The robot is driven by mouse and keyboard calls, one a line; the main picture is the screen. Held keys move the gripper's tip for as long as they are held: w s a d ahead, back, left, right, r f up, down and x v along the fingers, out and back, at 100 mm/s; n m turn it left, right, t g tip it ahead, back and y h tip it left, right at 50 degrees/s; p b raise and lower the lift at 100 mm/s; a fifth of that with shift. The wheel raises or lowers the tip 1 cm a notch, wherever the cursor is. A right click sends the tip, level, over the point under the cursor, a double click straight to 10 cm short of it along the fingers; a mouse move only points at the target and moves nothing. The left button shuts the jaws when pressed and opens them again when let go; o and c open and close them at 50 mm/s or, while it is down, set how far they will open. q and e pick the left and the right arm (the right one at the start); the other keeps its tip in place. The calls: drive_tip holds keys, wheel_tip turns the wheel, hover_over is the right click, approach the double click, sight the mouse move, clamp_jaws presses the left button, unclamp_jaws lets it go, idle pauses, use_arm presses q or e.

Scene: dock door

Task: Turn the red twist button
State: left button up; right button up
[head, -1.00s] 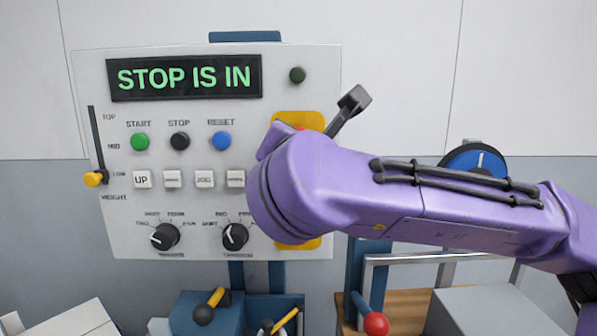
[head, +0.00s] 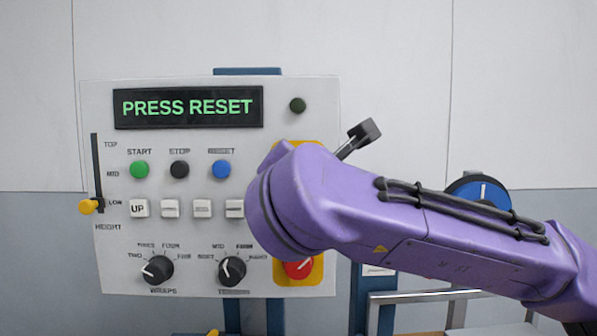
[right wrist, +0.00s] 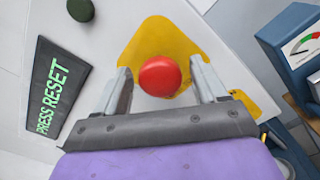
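The red twist button (right wrist: 160,76) is a round red cap on a yellow plate (right wrist: 196,36), seen in the right wrist view. My right gripper (right wrist: 160,82) faces the panel, with one finger on each side of the button. The fingers stand wide apart, with a visible gap to the cap on both sides. The display (head: 188,107) on the panel reads PRESS RESET; it also shows in the right wrist view (right wrist: 56,88). My left gripper is in no view.
The panel (head: 110,265) carries green, black and blue (head: 221,169) buttons, white keys and two black dials. A red knob with a white mark (head: 299,269) shows below my arm. A yellow-tipped slider (head: 89,206) is at the left edge.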

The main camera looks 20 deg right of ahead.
drive_tip(key=b+v, duration=0.3)
drive_tip(key=v, duration=0.7)
drive_tip(key=shift+s, duration=0.2)
